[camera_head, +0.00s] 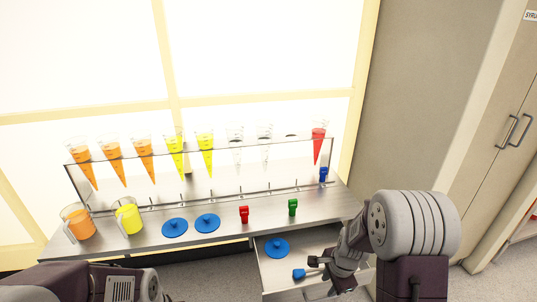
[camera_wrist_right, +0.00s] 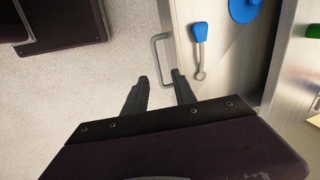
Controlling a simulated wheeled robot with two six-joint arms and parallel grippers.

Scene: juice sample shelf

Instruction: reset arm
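The drawer holds a blue lid (camera_head: 277,248) and a blue-handled tool (camera_head: 305,273). A rack holds several cones.

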